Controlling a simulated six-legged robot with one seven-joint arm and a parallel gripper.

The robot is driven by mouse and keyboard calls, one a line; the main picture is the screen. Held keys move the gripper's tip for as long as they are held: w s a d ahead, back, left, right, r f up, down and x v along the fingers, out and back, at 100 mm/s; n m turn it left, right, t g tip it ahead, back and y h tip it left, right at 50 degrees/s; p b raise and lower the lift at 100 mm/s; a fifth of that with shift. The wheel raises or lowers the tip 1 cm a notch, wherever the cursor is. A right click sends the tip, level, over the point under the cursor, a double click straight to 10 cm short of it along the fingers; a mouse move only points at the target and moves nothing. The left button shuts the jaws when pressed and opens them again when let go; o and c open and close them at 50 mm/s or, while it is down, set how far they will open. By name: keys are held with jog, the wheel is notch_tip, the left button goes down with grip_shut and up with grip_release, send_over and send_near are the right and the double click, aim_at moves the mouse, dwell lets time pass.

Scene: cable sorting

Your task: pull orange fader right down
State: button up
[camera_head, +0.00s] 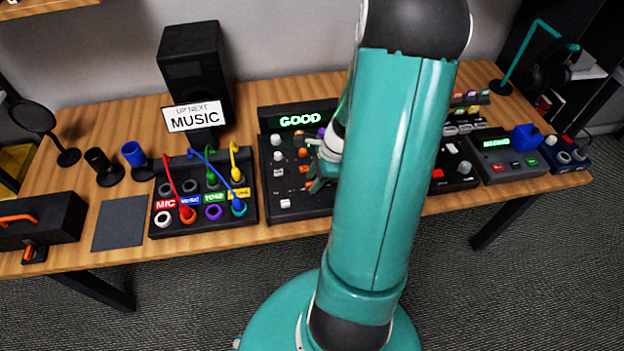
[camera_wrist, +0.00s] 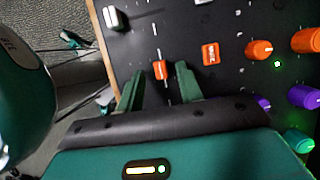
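The orange fader cap (camera_wrist: 159,70) sits on the black mixer panel (camera_wrist: 185,25) in the wrist view, with a thin pale line running past it. My gripper (camera_wrist: 158,78) is open, its two green fingers apart on either side of the cap, which shows between their tips. A gap shows on both sides, so I see no grip on it; whether the tips reach cap height I cannot tell. In the head view my gripper (camera_head: 320,178) is low over the mixer (camera_head: 268,185), and this fader cannot be made out behind it and my arm.
An orange button (camera_wrist: 210,54) lies close beside the right finger. A white fader (camera_wrist: 115,18) is near the panel's edge. Orange and purple knobs (camera_wrist: 303,96) stand to the right. A cable patch box (camera_head: 205,210) stands left of the mixer.

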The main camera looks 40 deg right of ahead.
aim_at(310, 202)
jog(key=shift+w+a+f, duration=0.2)
jog(key=shift+a+f, duration=0.05)
jog(key=shift+f, duration=0.3)
jog(key=shift+c, duration=0.3)
grip_shut()
jog(key=shift+s+a, duration=0.65)
jog(key=shift+s, duration=0.3)
jog(key=shift+s+a, duration=0.6)
jog(key=shift+s, duration=0.3)
